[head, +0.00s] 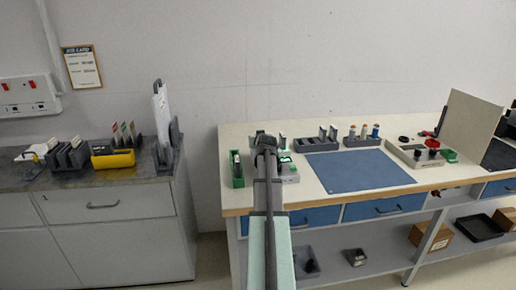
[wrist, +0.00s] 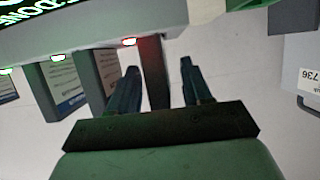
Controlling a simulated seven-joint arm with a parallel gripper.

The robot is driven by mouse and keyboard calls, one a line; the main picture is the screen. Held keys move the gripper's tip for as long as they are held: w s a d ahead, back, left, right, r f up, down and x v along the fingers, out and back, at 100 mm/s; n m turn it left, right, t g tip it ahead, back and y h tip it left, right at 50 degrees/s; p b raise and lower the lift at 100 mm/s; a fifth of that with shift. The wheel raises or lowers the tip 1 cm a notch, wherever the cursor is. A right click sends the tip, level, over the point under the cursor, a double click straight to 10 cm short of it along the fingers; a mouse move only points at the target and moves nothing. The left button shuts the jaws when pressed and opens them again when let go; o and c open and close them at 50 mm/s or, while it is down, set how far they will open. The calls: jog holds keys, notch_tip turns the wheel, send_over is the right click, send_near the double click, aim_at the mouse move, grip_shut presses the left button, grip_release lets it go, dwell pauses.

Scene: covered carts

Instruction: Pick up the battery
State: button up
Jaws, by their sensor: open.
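In the wrist view, a dark, narrow upright battery (wrist: 155,88) stands under the edge of a grey-green charger (wrist: 190,22), near a red light. My gripper (wrist: 159,65) is open, with one finger on either side of this battery; I cannot tell whether either touches it. In the head view my gripper (head: 265,142) is over the left part of the workbench, and my arm hides much of the charger (head: 289,172) there.
On the workbench (head: 240,132), a green holder (head: 237,171) stands left of my gripper and a dark slotted rack (head: 316,144) to its right. The blue mat (head: 358,171) is bare. A grey object with a label (wrist: 306,85) is at the right of the wrist view.

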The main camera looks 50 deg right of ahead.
jog(key=shift+x, duration=1.15)
grip_shut()
